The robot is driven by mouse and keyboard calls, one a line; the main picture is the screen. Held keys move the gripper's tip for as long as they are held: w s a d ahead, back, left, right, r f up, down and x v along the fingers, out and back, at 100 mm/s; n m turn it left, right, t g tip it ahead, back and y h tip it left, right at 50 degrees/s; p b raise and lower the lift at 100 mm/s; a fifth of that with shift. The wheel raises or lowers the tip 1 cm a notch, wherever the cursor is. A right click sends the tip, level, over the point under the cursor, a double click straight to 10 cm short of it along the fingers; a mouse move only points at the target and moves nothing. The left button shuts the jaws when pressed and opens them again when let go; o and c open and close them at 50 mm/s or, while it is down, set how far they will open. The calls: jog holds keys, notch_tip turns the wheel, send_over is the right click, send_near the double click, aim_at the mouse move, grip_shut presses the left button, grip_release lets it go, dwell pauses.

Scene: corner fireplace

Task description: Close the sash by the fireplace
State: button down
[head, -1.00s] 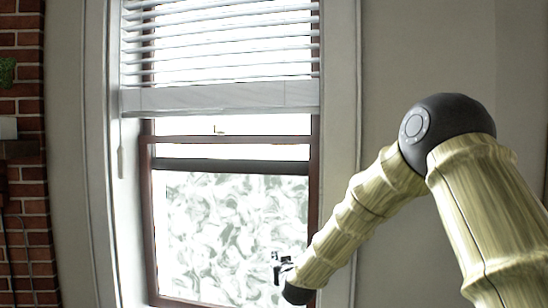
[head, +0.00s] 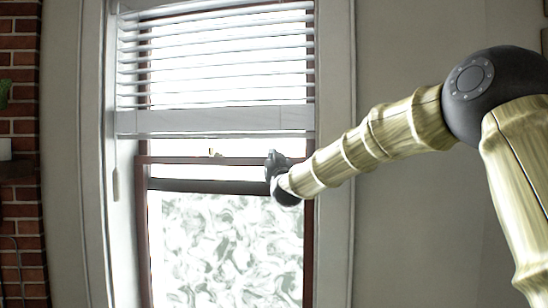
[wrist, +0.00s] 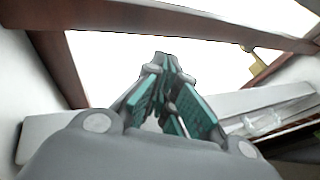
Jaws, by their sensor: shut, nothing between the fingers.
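The window's lower sash (head: 230,159) has a dark brown frame and swirl-patterned glass in the head view. Its top rail, with a small brass catch (head: 213,152), stands a little above another dark rail (head: 215,186), with a bright strip between them. My gripper (head: 274,160) is shut and empty at the right end of the top rail; I cannot tell whether it touches. In the wrist view its green-padded fingers (wrist: 165,75) lie in front of bright glass, with a brown rail (wrist: 200,18) above and the brass catch (wrist: 264,62) at right. The sash's bottom edge is out of view.
A white blind (head: 215,122) hangs over the upper window, its bottom bar just above the top rail. A pale window casing (head: 333,200) and bare wall stand at right.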

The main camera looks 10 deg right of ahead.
aim_at(269, 187)
jog(key=p+x, duration=0.2)
jog(key=x, duration=0.4)
jog(key=shift+p, duration=0.3)
jog(key=shift+f, duration=0.1)
notch_tip(269, 187, down, 12)
jog(key=b, duration=0.9)
jog(key=shift+s+f+b, duration=0.1)
jog(key=shift+b, duration=0.2)
